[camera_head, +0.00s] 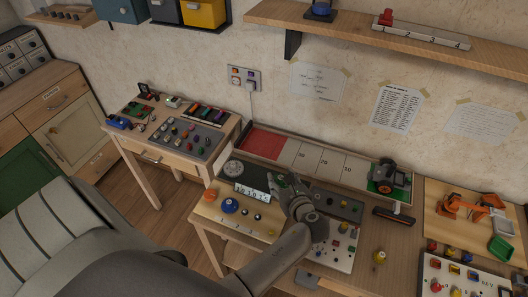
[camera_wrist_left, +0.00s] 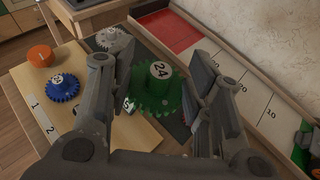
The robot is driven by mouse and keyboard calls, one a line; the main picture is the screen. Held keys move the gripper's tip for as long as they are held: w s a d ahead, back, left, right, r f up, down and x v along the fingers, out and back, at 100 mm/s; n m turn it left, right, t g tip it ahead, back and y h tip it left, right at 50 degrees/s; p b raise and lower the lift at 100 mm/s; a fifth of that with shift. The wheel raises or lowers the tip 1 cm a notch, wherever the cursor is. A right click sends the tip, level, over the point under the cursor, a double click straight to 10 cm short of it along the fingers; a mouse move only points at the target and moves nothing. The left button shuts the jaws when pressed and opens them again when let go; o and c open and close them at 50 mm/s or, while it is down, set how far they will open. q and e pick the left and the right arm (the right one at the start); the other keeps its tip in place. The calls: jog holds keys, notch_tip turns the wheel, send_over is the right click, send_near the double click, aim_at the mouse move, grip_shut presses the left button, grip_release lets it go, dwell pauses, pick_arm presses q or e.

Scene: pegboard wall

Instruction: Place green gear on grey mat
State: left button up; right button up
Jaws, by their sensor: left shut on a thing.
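The green gear (camera_wrist_left: 152,100), marked 24 on its hub, is between the two fingers of my left gripper (camera_wrist_left: 150,75) in the left wrist view. In the head view the left gripper (camera_head: 287,184) is over the back of the workbench, and only a bit of green shows at its tip. It is shut on the gear. A dark grey mat (camera_wrist_left: 92,44) lies behind and below the gear; in the head view its bare right part (camera_head: 347,208) shows. I cannot tell whether the gear touches the mat. My right gripper is not in view.
A grey gear (camera_wrist_left: 115,40) sits at the mat's left end. A blue gear (camera_wrist_left: 63,87) and an orange piece (camera_wrist_left: 41,56) stand on the wooden board. A number display (camera_head: 253,192) is left of the gripper. A tray with a red section (camera_head: 264,143) runs along the wall.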

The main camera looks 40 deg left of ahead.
pick_arm(q)
jog(key=shift+s+a+f, duration=0.1)
jog(key=shift+s+f, duration=0.05)
jog(key=shift+f, duration=0.7)
jog(key=shift+a+f, duration=0.1)
jog(key=shift+f, duration=0.25)
jog(key=w+a+f+b, duration=0.2)
jog(key=w+f+b, duration=0.1)
jog(key=b, duration=0.2)
jog(key=w+a+f+b, duration=0.3)
jog(key=b, duration=0.2)
jog(key=w+a+f+b, duration=0.2)
jog(key=w+f+b, duration=0.1)
jog(key=w+b, duration=0.1)
jog(key=shift+a+b, duration=0.2)
jog(key=shift+b, duration=0.65)
jog(key=shift+w+a+f+b, duration=0.25)
jog(key=shift+w+b, duration=0.15)
jog(key=shift+b, duration=0.2)
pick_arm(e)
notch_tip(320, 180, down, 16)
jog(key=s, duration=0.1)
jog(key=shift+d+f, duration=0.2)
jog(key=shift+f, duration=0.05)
